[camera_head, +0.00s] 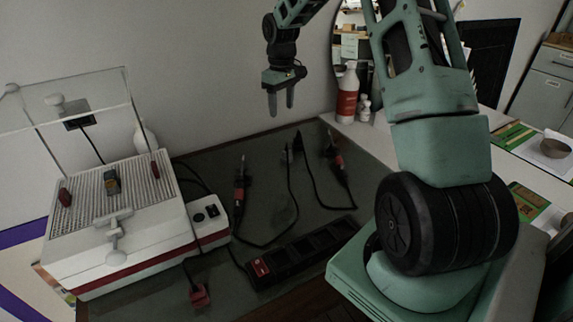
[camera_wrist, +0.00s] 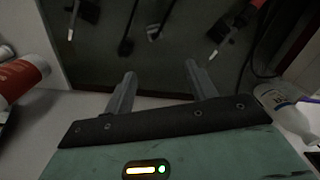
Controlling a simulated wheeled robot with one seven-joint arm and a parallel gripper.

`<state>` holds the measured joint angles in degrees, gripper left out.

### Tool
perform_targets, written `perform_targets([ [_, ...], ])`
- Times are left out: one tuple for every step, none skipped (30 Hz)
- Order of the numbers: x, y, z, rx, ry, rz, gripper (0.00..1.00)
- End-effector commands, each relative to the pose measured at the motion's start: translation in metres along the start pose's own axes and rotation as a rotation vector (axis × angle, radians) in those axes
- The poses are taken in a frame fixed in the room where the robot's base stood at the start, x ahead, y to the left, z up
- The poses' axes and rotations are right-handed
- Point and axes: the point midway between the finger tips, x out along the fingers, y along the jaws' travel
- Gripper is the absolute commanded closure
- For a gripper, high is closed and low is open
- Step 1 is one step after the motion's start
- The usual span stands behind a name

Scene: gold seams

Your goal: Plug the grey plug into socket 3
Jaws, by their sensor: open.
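My gripper (camera_head: 281,108) is open and empty, raised above the back edge of the dark mat. Its two fingers (camera_wrist: 161,84) show apart in the wrist view, with nothing between them. A small grey piece that looks like the grey plug (camera_head: 286,154) lies on the mat below and beyond my gripper, on a dark cord. In the wrist view it appears (camera_wrist: 153,33) ahead of the fingertips, near the top. The black power strip (camera_head: 262,268) with a red switch lies at the front of the mat. Its sockets are dark, and I cannot read their numbers.
Two red-and-black soldering irons (camera_head: 239,190) (camera_head: 335,158) with cords lie on the mat (camera_head: 210,165). A white machine (camera_head: 150,240) with a raised clear lid stands left. A red plug (camera_head: 200,296) lies in front. A red-and-white bottle (camera_head: 347,95) stands at the back.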

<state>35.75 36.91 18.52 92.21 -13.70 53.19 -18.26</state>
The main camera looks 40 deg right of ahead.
Motion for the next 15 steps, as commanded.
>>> perform_targets([
  [0.002, 0.006, 0.0, 0.005, 0.001, 0.001, 0.44],
  [0.002, 0.007, 0.001, 0.006, 0.0, 0.002, 0.44],
  [0.002, 0.008, 0.001, 0.007, 0.0, 0.002, 0.44],
  [0.002, 0.008, 0.001, 0.007, 0.0, 0.002, 0.44],
  [0.002, 0.008, 0.001, 0.006, 0.0, 0.002, 0.44],
  [0.001, 0.007, 0.001, 0.006, 0.0, 0.002, 0.44],
  [0.001, 0.007, 0.001, 0.006, 0.0, 0.002, 0.44],
  [0.001, 0.007, 0.001, 0.006, 0.0, 0.002, 0.44],
  [0.001, 0.007, 0.001, 0.006, 0.0, 0.002, 0.44],
  [0.002, 0.007, 0.001, 0.006, 0.0, 0.002, 0.44],
  [0.002, 0.007, 0.001, 0.006, 0.0, 0.002, 0.44],
  [0.005, 0.007, 0.001, 0.006, -0.001, 0.001, 0.44],
  [0.007, 0.006, 0.001, 0.006, -0.002, 0.001, 0.44],
  [0.011, 0.006, 0.001, 0.006, -0.003, 0.0, 0.44],
  [0.017, 0.006, 0.001, 0.007, -0.002, 0.0, 0.44],
])
